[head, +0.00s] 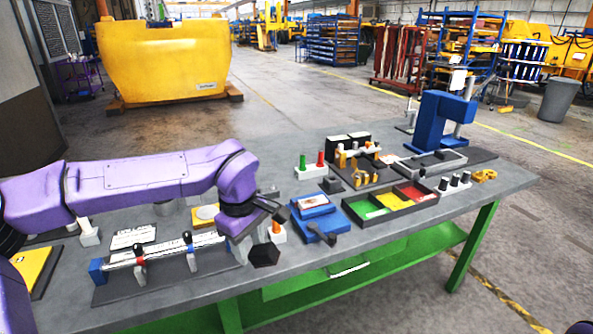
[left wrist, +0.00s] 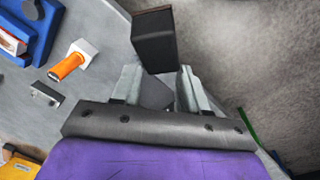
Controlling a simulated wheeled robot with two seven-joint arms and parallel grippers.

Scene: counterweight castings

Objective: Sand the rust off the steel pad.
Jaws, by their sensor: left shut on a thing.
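My left gripper (head: 264,208) hangs above the near edge of the workbench, its jaws partly hidden in the head view. In the left wrist view the gripper (left wrist: 157,80) is shut on a dark block (left wrist: 154,46) with a brown face, at the fingertips. My right gripper is out of view.
An orange cylinder on a white base (head: 277,232) and a blue holder (head: 316,207) stand close by. A rail fixture (head: 165,252) lies left; a three-part bin (head: 385,217) stands right.

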